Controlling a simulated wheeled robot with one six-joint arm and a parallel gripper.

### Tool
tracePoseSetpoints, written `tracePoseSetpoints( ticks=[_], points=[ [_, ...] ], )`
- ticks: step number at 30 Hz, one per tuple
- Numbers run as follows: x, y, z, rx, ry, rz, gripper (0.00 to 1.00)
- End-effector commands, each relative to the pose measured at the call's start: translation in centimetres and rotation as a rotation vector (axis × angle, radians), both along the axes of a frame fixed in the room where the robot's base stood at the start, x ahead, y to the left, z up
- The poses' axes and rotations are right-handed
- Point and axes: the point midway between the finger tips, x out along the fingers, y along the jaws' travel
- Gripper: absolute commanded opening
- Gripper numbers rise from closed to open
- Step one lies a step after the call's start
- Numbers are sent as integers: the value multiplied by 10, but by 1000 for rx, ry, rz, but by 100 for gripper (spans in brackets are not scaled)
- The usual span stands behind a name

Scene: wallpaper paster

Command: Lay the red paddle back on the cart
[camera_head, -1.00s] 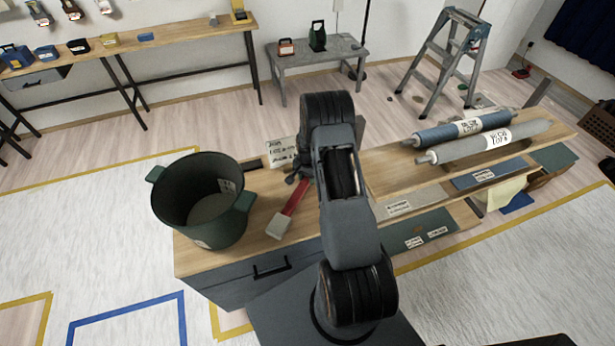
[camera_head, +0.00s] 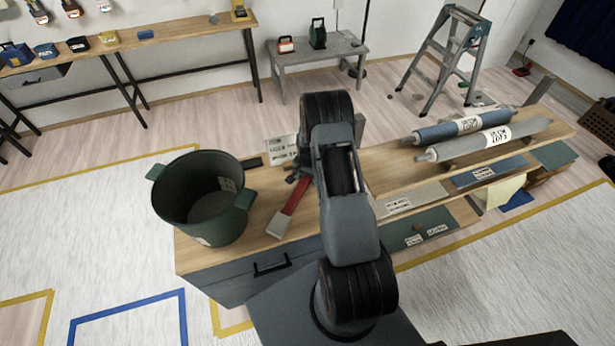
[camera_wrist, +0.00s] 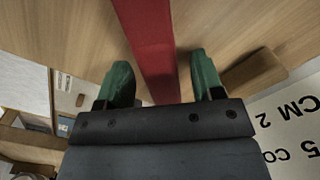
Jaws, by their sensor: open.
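The red paddle (camera_head: 288,208) lies on the wooden top of the cart (camera_head: 253,246), between the green bucket and my arm. Its pale end points to the front left. In the wrist view its red handle (camera_wrist: 150,45) runs between the two green fingertips of my gripper (camera_wrist: 155,80). The fingers are open, with a gap on each side of the handle. In the head view my gripper (camera_head: 298,172) is partly hidden by my arm at the handle's far end.
A dark green bucket (camera_head: 202,205) stands on the cart's left end. A white printed card (camera_head: 281,150) lies behind the paddle. A blue roll (camera_head: 465,126) and a grey roll (camera_head: 490,139) lie on the cart's right part. A low grey table (camera_head: 318,58) stands behind.

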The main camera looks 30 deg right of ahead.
Motion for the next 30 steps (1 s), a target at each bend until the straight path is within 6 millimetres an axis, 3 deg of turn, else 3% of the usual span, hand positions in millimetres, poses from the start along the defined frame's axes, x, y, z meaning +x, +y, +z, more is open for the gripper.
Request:
tracePoseSetpoints(
  ticks=[5,18,26,30],
  points=[
    [1,-1,12,-1,-3,0,61],
    [1,-2,91,-1,-3,0,61],
    [1,0,122,-2,-6,9,61],
    [-4,17,160,-15,-41,83,61]
  ],
)
